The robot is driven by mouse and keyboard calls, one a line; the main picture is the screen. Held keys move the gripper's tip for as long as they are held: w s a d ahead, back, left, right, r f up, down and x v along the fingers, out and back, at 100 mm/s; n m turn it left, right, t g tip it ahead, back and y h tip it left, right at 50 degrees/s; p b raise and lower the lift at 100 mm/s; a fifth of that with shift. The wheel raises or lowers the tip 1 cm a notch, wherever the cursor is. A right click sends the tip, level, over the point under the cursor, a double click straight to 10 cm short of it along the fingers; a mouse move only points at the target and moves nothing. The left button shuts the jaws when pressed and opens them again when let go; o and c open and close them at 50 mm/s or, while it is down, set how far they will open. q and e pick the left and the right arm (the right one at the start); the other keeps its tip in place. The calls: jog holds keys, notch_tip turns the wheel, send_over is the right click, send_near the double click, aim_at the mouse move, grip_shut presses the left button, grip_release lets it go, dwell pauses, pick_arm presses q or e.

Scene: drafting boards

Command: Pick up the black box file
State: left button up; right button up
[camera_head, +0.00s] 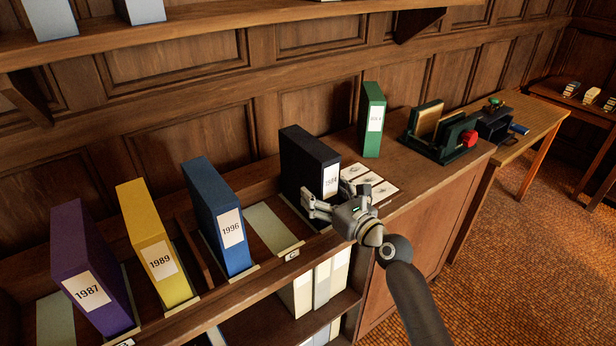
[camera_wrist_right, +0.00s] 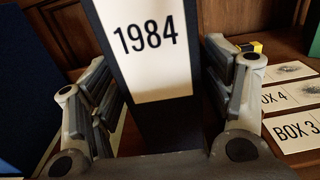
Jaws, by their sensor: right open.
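The black box file (camera_head: 303,160) stands upright on the wooden cabinet top, with a white label reading 1984 on its spine. My right gripper (camera_head: 322,203) is at the front of it, low on the spine. In the right wrist view the black box file (camera_wrist_right: 165,120) rises between the two open fingers (camera_wrist_right: 160,105), one on each side. I cannot tell whether the fingers touch it. My left gripper is not in either view.
Blue (camera_head: 216,215), yellow (camera_head: 153,243) and purple (camera_head: 88,265) files stand to the left, with an empty slot (camera_head: 270,226) between blue and black. Cards (camera_head: 369,180) lie right of the black file. A green file (camera_head: 372,120) and a green rack (camera_head: 440,150) stand further right.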

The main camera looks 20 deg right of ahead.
jog(key=x, duration=0.4)
jog(key=shift+w+d+r, duration=0.1)
jog(key=shift+r, duration=0.1)
jog(key=c, duration=1.5)
jog(key=shift+r, duration=0.15)
